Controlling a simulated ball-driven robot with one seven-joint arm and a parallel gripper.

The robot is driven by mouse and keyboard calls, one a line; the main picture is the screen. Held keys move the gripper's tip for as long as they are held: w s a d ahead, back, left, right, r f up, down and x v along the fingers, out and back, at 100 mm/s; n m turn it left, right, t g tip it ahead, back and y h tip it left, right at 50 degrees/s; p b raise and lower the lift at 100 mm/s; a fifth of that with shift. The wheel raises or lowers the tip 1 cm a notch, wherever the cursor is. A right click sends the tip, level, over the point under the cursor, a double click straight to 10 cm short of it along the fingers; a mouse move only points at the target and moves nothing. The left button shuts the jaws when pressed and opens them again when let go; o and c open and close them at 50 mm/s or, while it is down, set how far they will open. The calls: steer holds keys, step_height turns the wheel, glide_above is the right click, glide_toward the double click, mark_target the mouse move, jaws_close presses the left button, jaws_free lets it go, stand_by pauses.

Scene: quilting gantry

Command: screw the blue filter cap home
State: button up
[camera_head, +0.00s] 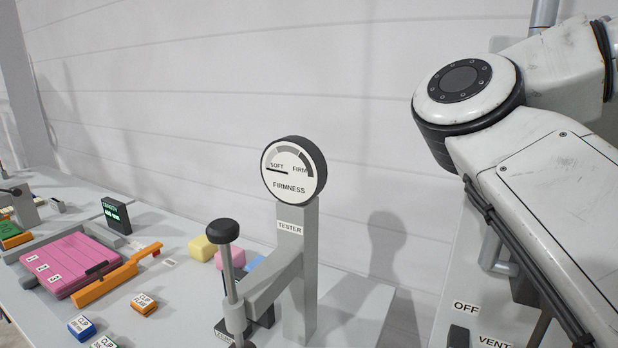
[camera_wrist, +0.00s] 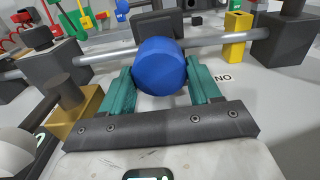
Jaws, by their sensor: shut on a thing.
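The blue filter cap (camera_wrist: 160,67) shows in the wrist view as a round blue knob at the middle. My gripper (camera_wrist: 162,84) has its two green fingers on either side of the cap and is shut on it. A grey pipe (camera_wrist: 216,40) runs across behind the cap, with a dark block (camera_wrist: 157,24) behind it. The cap's threads and seat are hidden, so I cannot tell how far it is screwed in. The head view shows only my arm at the right, not the cap or gripper.
In the wrist view, a yellow block (camera_wrist: 236,37) sits on the pipe at right, and a dark block (camera_wrist: 285,40) stands beyond it. A brass block (camera_wrist: 76,114) with a dark knob stands close at left. The head view shows a firmness tester (camera_head: 296,250) and a pink pad (camera_head: 68,262).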

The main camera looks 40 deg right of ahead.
steer(key=shift+a+m, duration=0.1)
steer(key=shift+m, duration=0.8)
steer(key=shift+m, duration=0.3)
steer(key=shift+f+m, duration=0.1)
steer(key=shift+m, duration=0.9)
steer(key=shift+a+m, duration=0.1)
steer(key=shift+m, duration=0.4)
steer(key=shift+c, duration=0.6)
jaws_close()
steer(key=shift+s+a+m+p, duration=0.1)
steer(key=shift+m+p, duration=0.45)
steer(key=shift+m, duration=1.55)
steer(key=o, duration=1.4)
jaws_free()
steer(key=shift+o, duration=0.2)
